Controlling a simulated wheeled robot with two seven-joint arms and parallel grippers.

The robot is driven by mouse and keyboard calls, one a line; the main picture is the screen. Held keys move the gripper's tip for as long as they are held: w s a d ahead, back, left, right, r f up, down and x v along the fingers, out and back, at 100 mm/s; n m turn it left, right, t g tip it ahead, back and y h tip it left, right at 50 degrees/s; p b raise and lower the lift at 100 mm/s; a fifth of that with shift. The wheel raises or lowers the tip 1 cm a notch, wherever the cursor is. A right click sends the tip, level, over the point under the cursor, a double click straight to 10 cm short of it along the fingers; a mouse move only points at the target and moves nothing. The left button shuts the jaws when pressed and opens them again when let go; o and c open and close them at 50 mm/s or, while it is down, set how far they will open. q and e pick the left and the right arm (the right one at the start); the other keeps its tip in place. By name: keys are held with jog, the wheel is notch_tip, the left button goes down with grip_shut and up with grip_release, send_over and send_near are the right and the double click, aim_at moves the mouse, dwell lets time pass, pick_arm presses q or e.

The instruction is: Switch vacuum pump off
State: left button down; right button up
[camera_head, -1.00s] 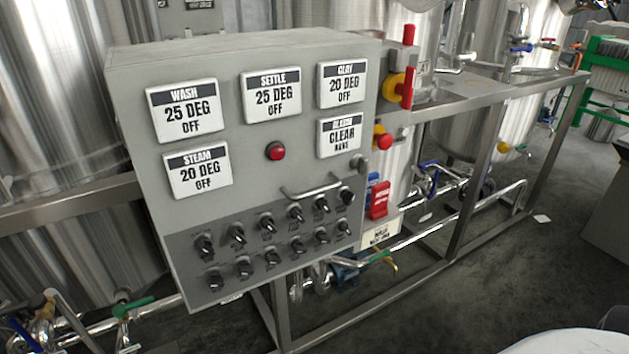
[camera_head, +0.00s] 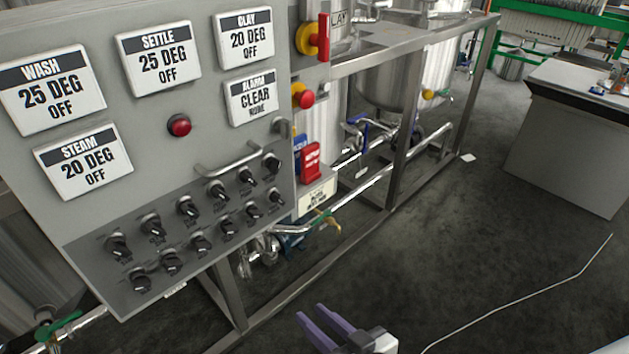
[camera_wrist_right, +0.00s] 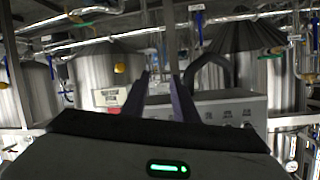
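The grey control panel (camera_head: 150,85) fills the left of the head view. Its darker lower strip holds two rows of black rotary knobs (camera_head: 188,207). Their small labels are too small to read, so I cannot tell which knob is the vacuum pump's. My right gripper (camera_head: 313,312) shows at the bottom centre, below and right of the knobs and apart from the panel. Its two purple fingers are spread with nothing between them. In the right wrist view the fingers (camera_wrist_right: 160,76) are also apart, with part of the panel (camera_wrist_right: 238,112) beyond. My left gripper is not in view.
A metal handle (camera_head: 240,159) juts out above the knobs. A red-and-yellow switch (camera_head: 311,38) and a red box (camera_head: 310,163) sit right of the panel. A steel frame (camera_head: 405,150) runs behind. Dark floor (camera_head: 450,260) is open at right, before a grey bench (camera_head: 565,150).

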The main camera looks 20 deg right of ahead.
jog(key=w+r+m+t, duration=0.2)
jog(key=w+r+t, duration=0.15)
jog(key=r, duration=0.35)
jog(key=m+t+b, duration=0.2)
jog(key=m+t, duration=0.1)
jog(key=t, duration=0.2)
send_near(278, 169)
jog(key=shift+g, duration=0.25)
jog(key=p+x, duration=0.1)
jog(key=x, duration=0.5)
jog(key=shift+w+r, duration=0.3)
jog(key=shift+w+a+r, duration=0.1)
jog(key=shift+w+r, duration=0.05)
jog(key=shift+w, duration=0.4)
grip_shut()
jog(key=shift+n, duration=0.3)
